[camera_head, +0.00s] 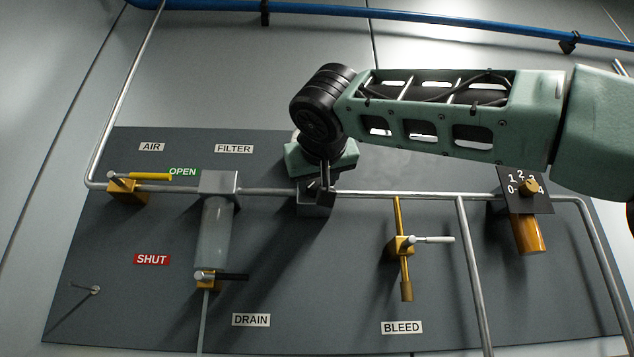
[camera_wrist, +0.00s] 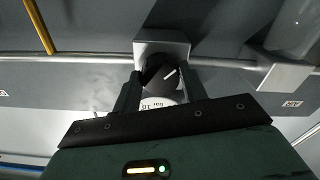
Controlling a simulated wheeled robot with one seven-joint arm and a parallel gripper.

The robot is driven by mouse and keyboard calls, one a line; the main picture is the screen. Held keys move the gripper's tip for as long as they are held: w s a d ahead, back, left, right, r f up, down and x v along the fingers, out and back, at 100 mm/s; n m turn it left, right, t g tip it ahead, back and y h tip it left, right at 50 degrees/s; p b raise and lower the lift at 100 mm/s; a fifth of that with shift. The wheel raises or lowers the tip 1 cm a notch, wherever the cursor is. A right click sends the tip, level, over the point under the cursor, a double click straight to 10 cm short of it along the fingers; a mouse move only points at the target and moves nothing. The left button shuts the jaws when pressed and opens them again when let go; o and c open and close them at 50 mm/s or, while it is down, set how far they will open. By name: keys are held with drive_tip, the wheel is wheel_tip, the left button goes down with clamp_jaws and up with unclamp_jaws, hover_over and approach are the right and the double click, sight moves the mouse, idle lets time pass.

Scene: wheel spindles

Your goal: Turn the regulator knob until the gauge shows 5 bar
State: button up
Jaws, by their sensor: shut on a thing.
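The regulator is a grey block (camera_head: 314,210) on the pipe, in the middle of the dark panel; it also shows in the wrist view (camera_wrist: 176,46). Its black knob (camera_wrist: 158,76) has a white mark slanting up to the right. My gripper (camera_head: 322,188) is at the regulator, with its fingers on both sides of the knob in the wrist view (camera_wrist: 160,84), shut on it. The white gauge face (camera_wrist: 158,103) shows only partly behind my gripper, with "bar" and "10" legible. I cannot read its needle. My wrist hides the gauge in the head view.
Left of the regulator are the filter (camera_head: 217,225) and the air valve with a yellow handle (camera_head: 150,176) by the OPEN label. The drain valve (camera_head: 207,278) is below. At right are the bleed valve (camera_head: 404,246) and a numbered dial (camera_head: 525,187) above an amber bowl.

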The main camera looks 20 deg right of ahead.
drive_tip(key=shift+r+n, duration=0.1)
drive_tip(key=shift+n, duration=2.2)
drive_tip(key=o, duration=1)
drive_tip(key=b+v, duration=0.4)
drive_tip(key=v, duration=1.3)
drive_tip(key=shift+s, duration=0.2)
